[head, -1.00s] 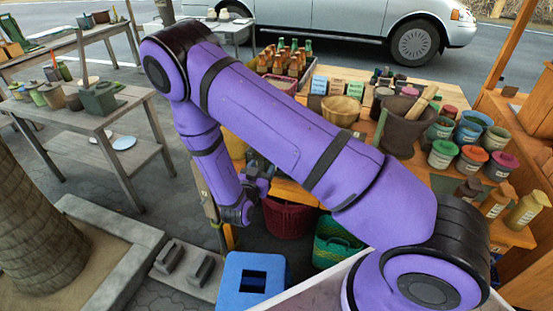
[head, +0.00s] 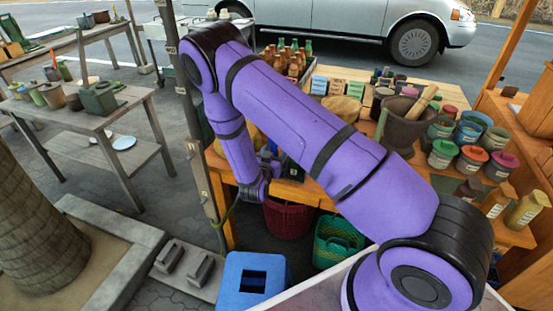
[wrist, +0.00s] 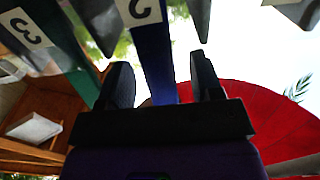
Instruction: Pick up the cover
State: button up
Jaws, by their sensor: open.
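No piece in view can be clearly told as the cover. My gripper (wrist: 162,85) shows in the wrist view with its two dark fingers apart, so it is open. A blue upright piece (wrist: 157,58) with a white label marked 2 shows between and beyond the fingers. A green piece (wrist: 75,55) with a label marked 3 is to the left. Nothing is clearly held. In the head view my gripper (head: 270,165) is at the wooden table's (head: 290,192) left front edge, partly hidden by my own arm.
The table holds a mortar with pestle (head: 405,130), a bowl (head: 341,107), several lidded jars (head: 472,160) and a crate of bottles (head: 290,60). A wooden post (head: 192,120) stands left of my gripper. Red (head: 288,218) and green (head: 336,240) baskets sit below. A blue stool (head: 252,280) is in front.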

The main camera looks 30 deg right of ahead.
jog(key=shift+w+d, duration=0.25)
jog(key=shift+w, duration=0.05)
jog(key=c, duration=1)
jog(key=shift+r, duration=0.15)
notch_tip(320, 180, up, 18)
